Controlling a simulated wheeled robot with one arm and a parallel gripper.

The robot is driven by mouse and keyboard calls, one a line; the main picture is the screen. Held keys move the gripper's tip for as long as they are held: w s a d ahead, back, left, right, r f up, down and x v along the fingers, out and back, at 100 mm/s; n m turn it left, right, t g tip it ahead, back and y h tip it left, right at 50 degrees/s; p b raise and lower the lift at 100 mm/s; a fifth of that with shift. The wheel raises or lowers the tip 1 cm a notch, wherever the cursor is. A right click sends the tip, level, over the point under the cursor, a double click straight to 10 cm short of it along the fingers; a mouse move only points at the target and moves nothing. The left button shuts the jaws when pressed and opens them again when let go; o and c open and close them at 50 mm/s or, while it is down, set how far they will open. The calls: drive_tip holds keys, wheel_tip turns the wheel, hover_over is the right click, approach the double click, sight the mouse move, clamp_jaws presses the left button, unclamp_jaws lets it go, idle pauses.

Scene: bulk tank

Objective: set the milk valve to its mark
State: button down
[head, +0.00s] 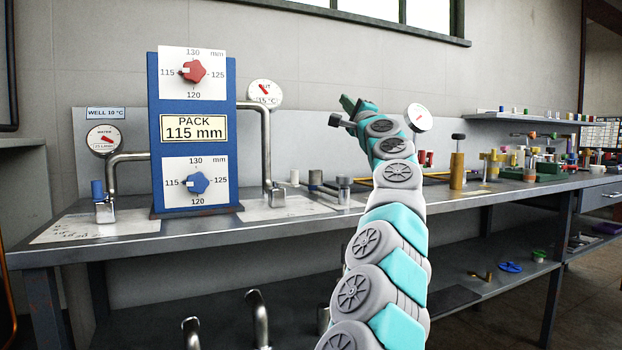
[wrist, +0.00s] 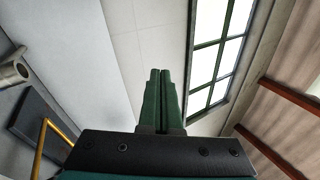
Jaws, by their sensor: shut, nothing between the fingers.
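A blue panel (head: 153,128) stands on the metal bench with a red star knob (head: 194,71) above and a blue star knob (head: 198,183) below. Both knobs sit on white plates marked 115, 120, 125 and 130 mm. The pale mark on each seems to point left, towards 115. A sign between them (head: 193,128) reads "PACK 115 mm". I can read no label saying milk on either knob. My gripper (head: 347,103) is raised right of the panel, apart from it. Its green fingers are shut and empty in the wrist view (wrist: 160,72).
A gauge labelled "WELL 10 °C" (head: 104,139) and a bent pipe (head: 112,170) stand left of the panel. Another pipe (head: 266,145) and a gauge (head: 265,93) stand right. Small cylinders (head: 343,187) and a yellow post (head: 457,171) stand on the bench.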

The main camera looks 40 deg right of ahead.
drive_tip(key=s+a+f+n+g+y, duration=0.2)
drive_tip(key=s+f+n+g+y, duration=0.25)
drive_tip(key=f, duration=0.45)
drive_tip(key=s+a+f+n+g+y, duration=0.1)
drive_tip(key=s+a+f+n+y, duration=0.1)
drive_tip(key=s+f+n+y, duration=0.45)
drive_tip(key=shift+m+t+y, duration=0.25)
drive_tip(key=shift+m+y, duration=0.35)
drive_tip(key=shift+m, duration=0.2)
drive_tip(key=shift+d+f+p+x, duration=0.2)
drive_tip(key=shift+f+x, duration=0.3)
drive_tip(key=shift+x, duration=1.6)
drive_tip(key=shift+d+f+p+x, duration=0.2)
drive_tip(key=shift+f+x, duration=0.25)
drive_tip(key=shift+x, duration=1.6)
drive_tip(key=shift+d+f+p+x, duration=0.1)
drive_tip(key=shift+f+p+x, duration=0.3)
drive_tip(key=shift+x, duration=1.7)
drive_tip(key=shift+a+f+b, duration=0.15)
drive_tip(key=shift+a+b, duration=0.7)
drive_tip(key=shift+b, duration=0.25)
drive_tip(key=shift+a+b, duration=0.55)
drive_tip(key=shift+a, duration=0.5)
drive_tip(key=shift+a, duration=0.15)
